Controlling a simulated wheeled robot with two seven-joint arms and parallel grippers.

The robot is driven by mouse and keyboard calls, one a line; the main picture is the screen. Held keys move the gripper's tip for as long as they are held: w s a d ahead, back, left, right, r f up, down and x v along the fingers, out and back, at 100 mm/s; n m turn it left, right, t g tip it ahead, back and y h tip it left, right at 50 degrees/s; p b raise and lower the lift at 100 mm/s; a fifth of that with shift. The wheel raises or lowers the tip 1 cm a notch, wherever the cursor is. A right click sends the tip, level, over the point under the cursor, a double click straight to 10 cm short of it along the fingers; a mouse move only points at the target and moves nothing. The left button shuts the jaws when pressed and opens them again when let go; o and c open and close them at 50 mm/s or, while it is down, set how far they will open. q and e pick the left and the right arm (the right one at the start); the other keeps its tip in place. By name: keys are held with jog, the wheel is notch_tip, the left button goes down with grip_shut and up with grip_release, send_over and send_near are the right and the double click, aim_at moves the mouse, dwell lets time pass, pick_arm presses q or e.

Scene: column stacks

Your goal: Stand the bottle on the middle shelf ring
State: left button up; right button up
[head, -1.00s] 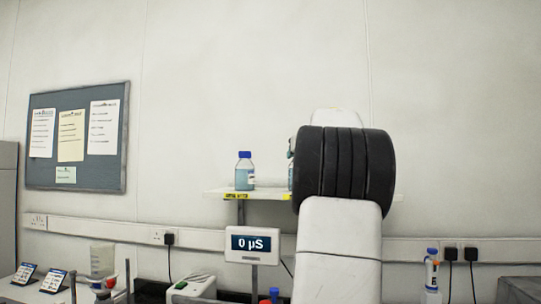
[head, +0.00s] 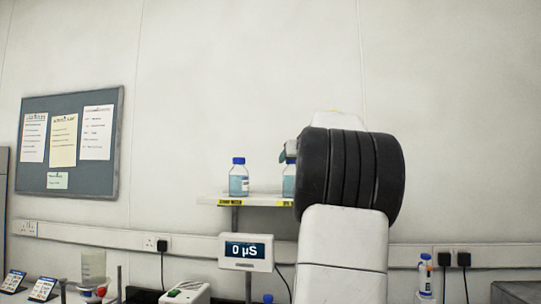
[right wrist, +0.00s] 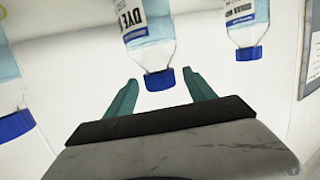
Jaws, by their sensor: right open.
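A clear bottle with blue liquid and a blue cap (head: 239,178) stands upright on the wall shelf (head: 215,199). A second such bottle (head: 288,182) stands to its right, partly hidden by my right arm. My right gripper (head: 287,152) shows only as a bit of teal finger above that second bottle. In the right wrist view, which looks upside down, my right gripper (right wrist: 163,80) is open. Its teal fingers lie on either side of the blue cap of a bottle labelled DYE (right wrist: 150,40); contact cannot be told. No shelf ring can be made out. My left gripper is not in view.
A display reading 0 µS (head: 246,252) stands below the shelf. A plastic bottle (head: 425,275) stands at lower right. The wall above the shelf is clear.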

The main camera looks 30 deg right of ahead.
jog(key=v, duration=1.1)
jog(key=s+a+f+n+g+y, duration=0.25)
jog(key=a+f+y, duration=0.35)
jog(key=a+f, duration=1.35)
jog(key=s+a+f+n+g+y, duration=0.1)
jog(key=s+a+f+g, duration=0.5)
jog(key=s+a+f, duration=0.9)
notch_tip(320, 180, down, 4)
jog(key=shift+s+a+r+n, duration=0.15)
jog(key=shift+s+r+n, duration=0.1)
jog(key=shift+s+n, duration=0.1)
